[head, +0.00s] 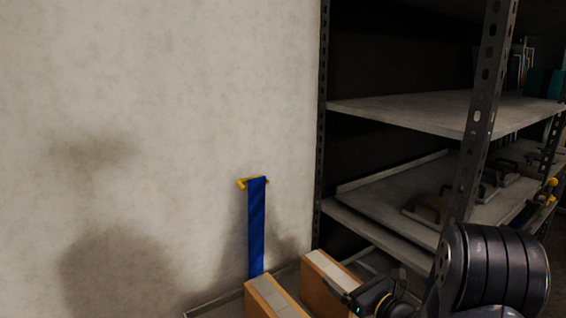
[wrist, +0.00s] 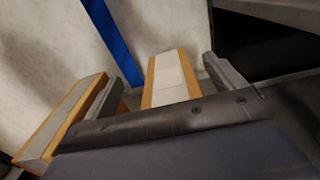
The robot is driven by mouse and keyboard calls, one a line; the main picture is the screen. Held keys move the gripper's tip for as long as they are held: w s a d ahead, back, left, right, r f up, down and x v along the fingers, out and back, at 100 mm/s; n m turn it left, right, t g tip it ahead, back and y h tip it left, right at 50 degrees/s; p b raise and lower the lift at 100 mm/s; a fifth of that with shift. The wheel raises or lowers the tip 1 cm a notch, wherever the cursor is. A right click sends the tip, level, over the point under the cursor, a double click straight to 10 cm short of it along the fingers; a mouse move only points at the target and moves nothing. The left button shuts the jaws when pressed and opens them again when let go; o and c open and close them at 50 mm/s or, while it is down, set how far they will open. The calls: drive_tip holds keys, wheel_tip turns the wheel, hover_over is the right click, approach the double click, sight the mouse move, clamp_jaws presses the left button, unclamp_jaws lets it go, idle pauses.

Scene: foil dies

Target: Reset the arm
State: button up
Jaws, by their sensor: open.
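My gripper (wrist: 163,76) is open in the wrist view, its two dark fingers spread wide. A wooden block with a pale grey face (wrist: 170,82) shows in the gap between the fingers; I cannot tell whether either finger touches it. A second similar block (wrist: 62,122) lies outside the left finger, partly covered by it. In the head view my gripper (head: 372,293) is at the bottom right, beside the right block (head: 328,270). The left block (head: 272,297) stands nearer the bottom edge. My dark arm hides part of the shelf.
A metal rack (head: 430,112) stands at the right, with dark handled items (head: 428,208) on a lower shelf. The wall to the left is bare.

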drive_tip(key=shift+s+a+r+p, duration=0.2)
drive_tip(key=shift+s+p, duration=0.15)
drive_tip(key=shift+p, duration=1.3)
drive_tip(key=shift+s+a+r+p, duration=0.15)
drive_tip(key=shift+s+p, duration=0.2)
drive_tip(key=shift+p, duration=1.3)
drive_tip(key=shift+s+d+p, duration=0.1)
drive_tip(key=shift+s+p, duration=0.05)
drive_tip(key=shift+p, duration=0.3)
drive_tip(key=s+p, duration=0.1)
drive_tip(key=p, duration=0.3)
drive_tip(key=s+r+m+h+p, duration=0.1)
drive_tip(key=s+p, duration=0.1)
drive_tip(key=p, duration=0.2)
drive_tip(key=shift+a+t, duration=0.2)
drive_tip(key=shift+t, duration=0.2)
drive_tip(key=shift+s+p, duration=0.15)
drive_tip(key=shift+p, duration=0.25)
drive_tip(key=shift+s+f, duration=0.1)
